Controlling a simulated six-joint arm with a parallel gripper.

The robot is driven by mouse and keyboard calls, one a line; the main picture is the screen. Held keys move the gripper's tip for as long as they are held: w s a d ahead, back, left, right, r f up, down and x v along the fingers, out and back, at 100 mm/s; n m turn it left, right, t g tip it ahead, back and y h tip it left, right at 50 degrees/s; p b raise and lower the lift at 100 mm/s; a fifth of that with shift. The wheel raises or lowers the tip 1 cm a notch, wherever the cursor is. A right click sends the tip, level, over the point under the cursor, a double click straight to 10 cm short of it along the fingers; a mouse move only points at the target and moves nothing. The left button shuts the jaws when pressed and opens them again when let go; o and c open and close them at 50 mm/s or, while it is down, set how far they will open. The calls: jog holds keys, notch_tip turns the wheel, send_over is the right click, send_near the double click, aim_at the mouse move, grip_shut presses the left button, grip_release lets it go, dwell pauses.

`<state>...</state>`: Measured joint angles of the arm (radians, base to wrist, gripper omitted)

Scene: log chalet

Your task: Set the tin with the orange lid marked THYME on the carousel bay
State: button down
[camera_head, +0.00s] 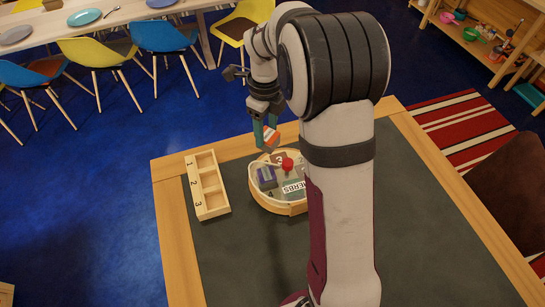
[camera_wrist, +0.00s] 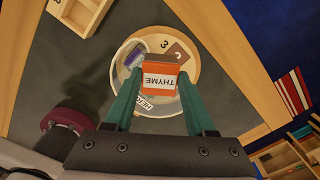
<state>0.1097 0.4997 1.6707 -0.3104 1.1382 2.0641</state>
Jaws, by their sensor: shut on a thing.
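The round, pale-rimmed carousel also shows behind the tin in the wrist view (camera_wrist: 200,65). A number 3 marks a bay near its far side. A purple-topped tin (camera_head: 267,177) stands in it. The held tin and fingers hide part of the carousel in the wrist view.
A red knob (camera_head: 287,164) rises at the carousel's middle, by a HERBS label (camera_head: 294,187). A wooden rack (camera_head: 207,186) with bays numbered 1, 2, 3 lies left of the carousel. The dark table top (camera_head: 235,255) is clear in front.

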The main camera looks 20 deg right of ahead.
jog(key=d+f+m, duration=0.1)
jog(key=f+m, duration=0.1)
jog(key=f, duration=0.1)
jog(key=d+f+m, duration=0.1)
jog(key=f+m, duration=0.2)
jog(key=w+d+f+m, duration=0.1)
jog(key=d+f+m, duration=0.1)
jog(key=f, duration=0.2)
jog(key=shift+w+m, duration=0.1)
jog(key=shift+m, duration=0.3)
jog(key=shift+f, duration=0.2)
jog(key=shift+c, duration=1.2)
grip_release()
